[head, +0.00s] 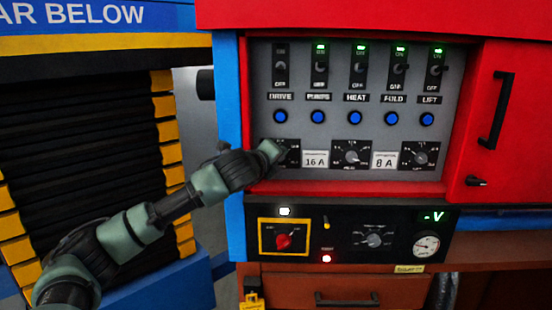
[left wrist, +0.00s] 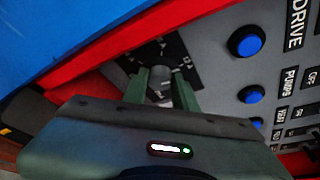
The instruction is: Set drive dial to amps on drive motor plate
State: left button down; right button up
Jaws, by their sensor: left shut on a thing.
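The drive dial sits on a black plate (head: 292,150) at the lower left of the grey panel, below the DRIVE column. My left gripper (head: 274,151) covers the left part of this plate in the head view. In the left wrist view the dial's grey knob (left wrist: 160,92) is between the two green fingers of my left gripper (left wrist: 162,98), which is shut on it. The plate also shows there (left wrist: 180,58) with white marks, too small to read. The knob's pointer direction is hidden. My right gripper is in neither view.
Two similar dials (head: 351,154) (head: 419,155) stand to the right, with 16 A and 8 A labels between the plates. Toggle switches and blue buttons (head: 318,117) are above. The red frame (left wrist: 85,60) runs close beside the gripper. A black control strip (head: 345,236) lies below.

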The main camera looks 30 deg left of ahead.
pick_arm(q)
jog(key=m+g, duration=0.1)
jog(key=m+y, duration=0.1)
jog(key=m, duration=0.1)
jog(key=shift+w+d+g, duration=0.1)
jog(key=shift+d+g, duration=0.15)
jog(key=shift+g, duration=0.15)
jog(key=m+g+y, duration=0.1)
jog(key=m, duration=0.1)
jog(key=m+y, duration=0.1)
jog(key=m, duration=0.1)
jog(key=shift+w+d+g+y, duration=0.1)
jog(key=shift+d+g+y, duration=0.1)
jog(key=shift+g+y, duration=0.15)
jog(key=shift+f, duration=0.1)
jog(key=c, duration=1.1)
grip_release()
jog(key=shift+r, duration=0.2)
jog(key=shift+s+d+r+b, duration=0.1)
jog(key=shift+s+d+b, duration=0.1)
jog(key=shift+s+b, duration=0.15)
jog(key=b+v, duration=0.2)
jog(key=v, duration=0.4)
jog(key=shift+s+d+r+b, duration=0.15)
jog(key=shift+s+d+b, duration=0.05)
jog(key=shift+s+b, duration=0.1)
